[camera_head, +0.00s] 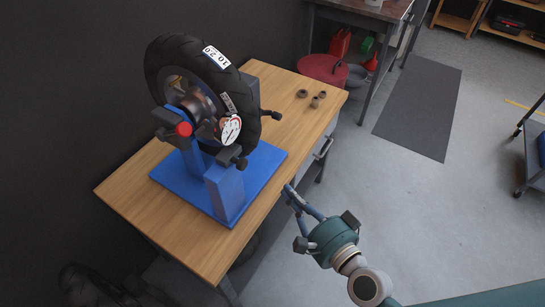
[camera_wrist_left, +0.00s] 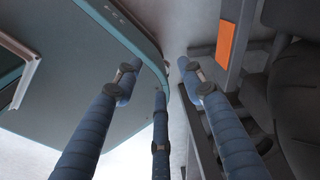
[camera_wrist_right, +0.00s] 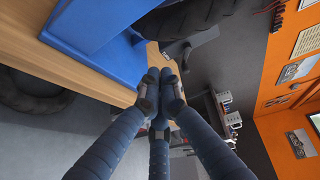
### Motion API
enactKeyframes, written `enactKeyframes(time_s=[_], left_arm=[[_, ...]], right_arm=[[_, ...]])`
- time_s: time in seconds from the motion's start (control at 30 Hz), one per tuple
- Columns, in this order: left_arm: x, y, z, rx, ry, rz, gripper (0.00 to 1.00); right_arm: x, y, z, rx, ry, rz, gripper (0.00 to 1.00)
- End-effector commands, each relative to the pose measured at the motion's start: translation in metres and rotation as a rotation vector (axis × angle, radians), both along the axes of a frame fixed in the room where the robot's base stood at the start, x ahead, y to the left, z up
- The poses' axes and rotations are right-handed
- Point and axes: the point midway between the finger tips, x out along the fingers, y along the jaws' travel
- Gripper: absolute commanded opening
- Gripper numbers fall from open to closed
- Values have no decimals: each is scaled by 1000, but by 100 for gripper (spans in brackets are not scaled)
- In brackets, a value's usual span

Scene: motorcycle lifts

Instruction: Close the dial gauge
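The dial gauge (camera_head: 230,129) has a white round face with red marks and sits at the front of the wheel stand, near the hub of a black tyre (camera_head: 190,52). At this size I cannot tell how far it is swung open. The stand has a blue base (camera_head: 262,165) on a wooden table (camera_head: 123,191). My right gripper (camera_head: 289,189) is at the table's front edge, below and right of the gauge and apart from it. In the right wrist view its fingers (camera_wrist_right: 160,78) meet at the tips with nothing between them. My left gripper (camera_wrist_left: 160,70) has spread, empty fingers.
Several small dark round parts (camera_head: 316,99) lie on the table's back right. A red round container (camera_head: 323,69) stands behind the table. A dark mat (camera_head: 420,107) lies on the open grey floor to the right.

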Motion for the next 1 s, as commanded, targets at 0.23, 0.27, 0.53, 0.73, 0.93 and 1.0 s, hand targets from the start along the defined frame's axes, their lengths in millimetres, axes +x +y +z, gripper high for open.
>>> enactKeyframes(time_s=[0.23, 0.27, 0.53, 0.73, 0.93, 1.0], left_arm=[[0, 0, 6, 0, 0, 0, 40], [0, 0, 7, 0, 0, 0, 40], [-1, 0, 22, 0, 1, 0, 40], [-2, 0, 30, 0, 2, 0, 40], [-3, 0, 40, 0, 4, 0, 40], [-3, 0, 41, 0, 4, 0, 40]], right_arm=[[1, 8, 64, 139, -48, 7, 0], [3, 9, 64, 141, -49, 7, 0], [47, 32, 64, 139, -50, 6, 0], [85, 51, 60, 137, -49, 8, 0], [66, 71, 62, 135, -45, 8, 0], [62, 74, 62, 134, -46, 7, 0]])
